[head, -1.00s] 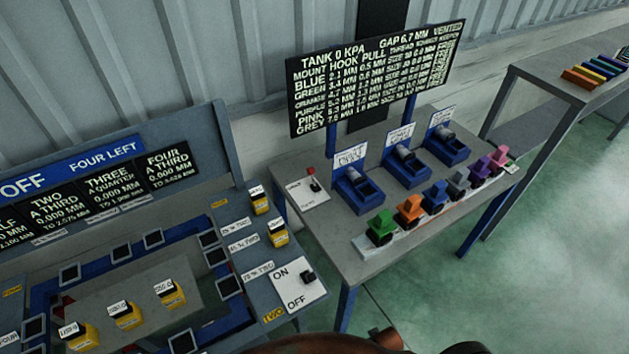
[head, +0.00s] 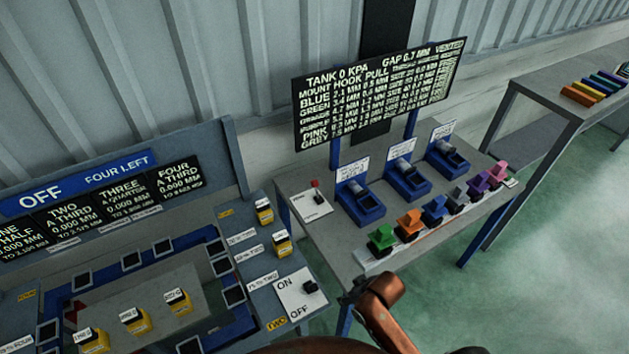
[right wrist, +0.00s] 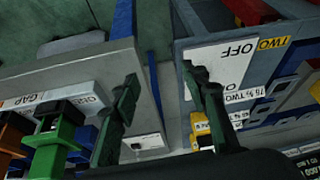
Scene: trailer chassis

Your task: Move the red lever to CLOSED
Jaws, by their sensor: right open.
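The red lever (head: 315,184) has a red knob and stands on a white plate (head: 306,204) at the left end of the grey bench. The plate's lettering is too small to read in the head view. My right arm comes up from the bottom of the head view, in front of the bench's near left corner, short of the lever. In the right wrist view my right gripper (right wrist: 160,80) is open, its dark fingers apart with nothing between them. A small white plate (right wrist: 148,142) shows beyond the fingers; I cannot make out the red knob there. My left gripper is out of view.
Colored blocks, with a green one (head: 381,240) nearest, line the bench's front edge. Blue fixtures (head: 360,203) stand behind them. A panel with an ON/OFF switch (head: 309,287) is at the left, across a narrow gap. A text board (head: 380,95) rises behind.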

